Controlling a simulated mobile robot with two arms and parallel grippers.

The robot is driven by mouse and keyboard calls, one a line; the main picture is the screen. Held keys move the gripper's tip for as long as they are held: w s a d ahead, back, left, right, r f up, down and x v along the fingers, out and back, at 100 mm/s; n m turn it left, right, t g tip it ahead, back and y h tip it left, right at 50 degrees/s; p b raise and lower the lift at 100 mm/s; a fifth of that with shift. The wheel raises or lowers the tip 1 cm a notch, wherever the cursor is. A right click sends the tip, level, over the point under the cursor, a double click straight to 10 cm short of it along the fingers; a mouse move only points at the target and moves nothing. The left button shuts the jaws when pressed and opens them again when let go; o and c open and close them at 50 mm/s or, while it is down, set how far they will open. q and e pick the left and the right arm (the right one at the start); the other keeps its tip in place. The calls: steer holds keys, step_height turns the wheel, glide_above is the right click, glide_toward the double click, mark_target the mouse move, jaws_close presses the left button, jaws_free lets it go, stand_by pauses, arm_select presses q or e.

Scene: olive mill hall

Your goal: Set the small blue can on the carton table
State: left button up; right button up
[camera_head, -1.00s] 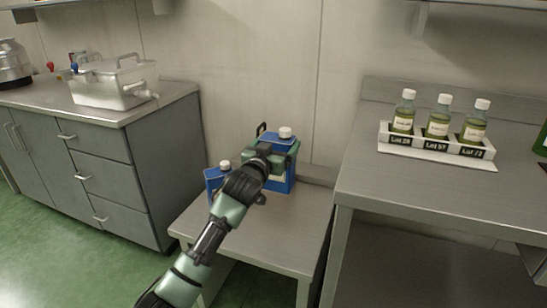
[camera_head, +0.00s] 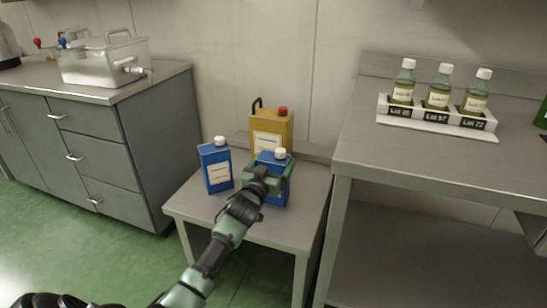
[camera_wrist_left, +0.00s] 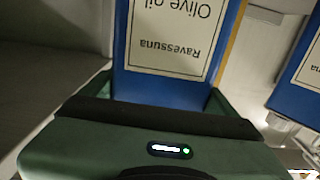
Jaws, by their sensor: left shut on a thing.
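My left gripper (camera_head: 267,181) is shut on a blue can (camera_head: 275,196) with a white cap. The can is upright over the front right part of the low grey table (camera_head: 290,232); I cannot tell whether its base touches the top. In the left wrist view the held can (camera_wrist_left: 165,84) fills the space between the fingers, its olive oil label upside down. A second blue can (camera_head: 216,167) with a white cap stands on the table to the left, apart from the held one. It also shows at the right of the left wrist view (camera_wrist_left: 297,98). My right gripper is not in view.
A yellow can (camera_head: 271,125) with a red cap and dark handle stands behind the held can, partly hidden by it. A higher steel bench (camera_head: 400,185) with a bottle rack (camera_head: 437,117) is close on the right. A grey cabinet (camera_head: 105,150) stands on the left.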

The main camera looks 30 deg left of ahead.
arm_select(q)
steer(key=shift+f, duration=0.1)
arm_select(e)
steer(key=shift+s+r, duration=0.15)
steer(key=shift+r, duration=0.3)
arm_select(q)
steer(key=o, duration=1.8)
steer(key=shift+f, duration=0.25)
steer(key=shift+o, duration=0.2)
steer(key=shift+r, duration=0.1)
steer(key=shift+s, duration=0.15)
